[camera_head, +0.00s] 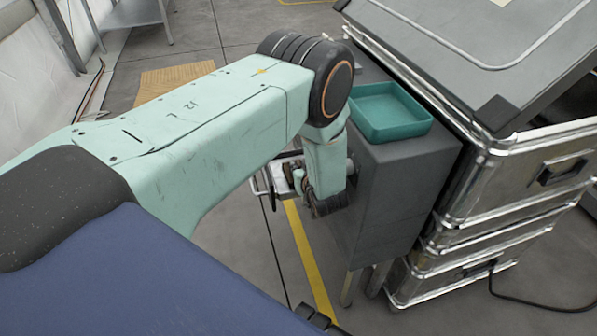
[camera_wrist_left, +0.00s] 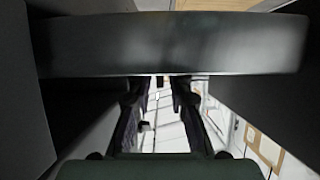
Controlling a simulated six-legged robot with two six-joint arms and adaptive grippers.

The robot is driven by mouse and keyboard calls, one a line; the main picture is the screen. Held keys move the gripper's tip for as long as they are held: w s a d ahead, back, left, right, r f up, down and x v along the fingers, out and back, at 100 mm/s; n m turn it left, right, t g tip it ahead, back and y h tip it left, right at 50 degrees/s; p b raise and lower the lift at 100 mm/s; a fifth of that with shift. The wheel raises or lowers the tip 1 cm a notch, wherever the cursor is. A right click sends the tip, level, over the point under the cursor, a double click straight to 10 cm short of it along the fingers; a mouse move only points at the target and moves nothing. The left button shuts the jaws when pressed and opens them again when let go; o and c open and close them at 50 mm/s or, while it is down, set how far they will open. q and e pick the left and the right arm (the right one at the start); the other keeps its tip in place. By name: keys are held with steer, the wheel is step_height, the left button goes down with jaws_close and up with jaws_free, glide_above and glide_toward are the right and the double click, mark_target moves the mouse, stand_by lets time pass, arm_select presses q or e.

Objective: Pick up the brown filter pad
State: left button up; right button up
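I cannot make out the brown filter pad in either view. My left arm reaches across the head view, and its gripper (camera_head: 328,203) hangs low beside the grey cabinet (camera_head: 400,205), partly hidden by its own wrist. A small metal frame with a handle (camera_head: 262,184) shows just left of the gripper; my arm hides part of it. In the left wrist view the two dark fingers of my left gripper (camera_wrist_left: 158,96) stand apart with a gap between them and nothing seen held. A dark bar (camera_wrist_left: 175,45) crosses close in front of the lens.
A teal tray (camera_head: 425,127) sits on top of the cabinet and looks empty. Stacked metal cases (camera_head: 500,195) stand close on the right. A tan mat (camera_head: 160,83) lies on the floor behind my arm. A yellow line (camera_head: 313,262) marks the open floor.

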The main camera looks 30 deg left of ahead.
arm_select(q)
jaws_close()
steer(key=shift+r, duration=0.1)
steer(key=shift+s+a+r+p, duration=0.2)
steer(key=shift+s+r+p, duration=0.1)
steer(key=shift+p, duration=0.15)
step_height(320, 180, up, 11)
steer(key=p, duration=0.6)
steer(key=s+a+p, duration=0.5)
steer(key=s+a, duration=0.7)
steer(key=s, duration=0.2)
steer(key=shift+s+a, duration=0.3)
steer(key=shift+s, duration=0.05)
